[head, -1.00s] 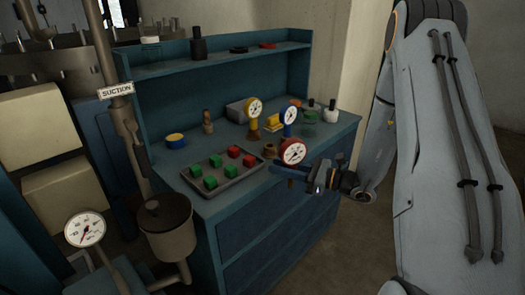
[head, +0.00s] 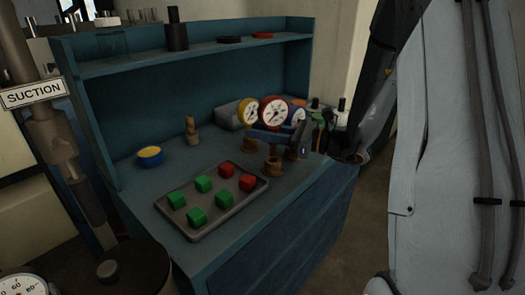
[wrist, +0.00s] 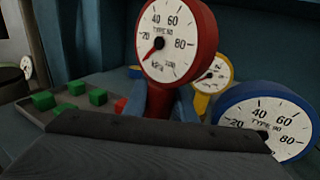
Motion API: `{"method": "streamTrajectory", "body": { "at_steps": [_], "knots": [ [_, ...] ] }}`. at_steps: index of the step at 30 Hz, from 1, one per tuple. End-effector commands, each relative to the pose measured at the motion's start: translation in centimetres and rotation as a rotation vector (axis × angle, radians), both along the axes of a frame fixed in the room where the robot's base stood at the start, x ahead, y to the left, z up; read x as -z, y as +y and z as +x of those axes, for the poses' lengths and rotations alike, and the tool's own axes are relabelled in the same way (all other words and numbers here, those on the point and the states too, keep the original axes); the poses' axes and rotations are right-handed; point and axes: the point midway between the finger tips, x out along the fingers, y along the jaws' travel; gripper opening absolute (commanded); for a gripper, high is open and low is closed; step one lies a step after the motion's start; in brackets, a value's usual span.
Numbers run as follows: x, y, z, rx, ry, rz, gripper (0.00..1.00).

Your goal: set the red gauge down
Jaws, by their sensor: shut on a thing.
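The red gauge (head: 273,112) has a round white dial and a red rim; it is upright. It fills the upper middle of the wrist view (wrist: 178,42). My gripper (head: 268,136) is shut on its red stem below the dial and holds it above the blue bench top (head: 240,217). The yellow gauge (head: 247,110) stands behind it to the left. The lower end of the red gauge's stem is hidden by my jaws.
A grey tray (head: 205,232) with green and red cubes lies at the front. Brown fittings (head: 273,166) stand below my gripper. A blue and yellow tin (head: 150,156) and a brass-coloured piece (head: 191,130) are at the left. Dark-capped bottles stand at the right; bare bench lies around the tin.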

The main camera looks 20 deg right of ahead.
Motion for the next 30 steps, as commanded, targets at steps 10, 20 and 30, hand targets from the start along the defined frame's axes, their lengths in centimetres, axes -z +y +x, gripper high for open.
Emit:
{"method": "streamTrajectory", "body": {
  "at_steps": [10, 20, 30],
  "knots": [
    [3.6, 0.0, 0.0, 0.0, 0.002, 0.001, 0.0],
    [5.2, 0.0, 0.0, 0.001, -0.003, -0.001, 0.0],
    [5.5, 0.0, 0.0, 0.001, -0.001, -0.001, 0.37]
  ]
}}
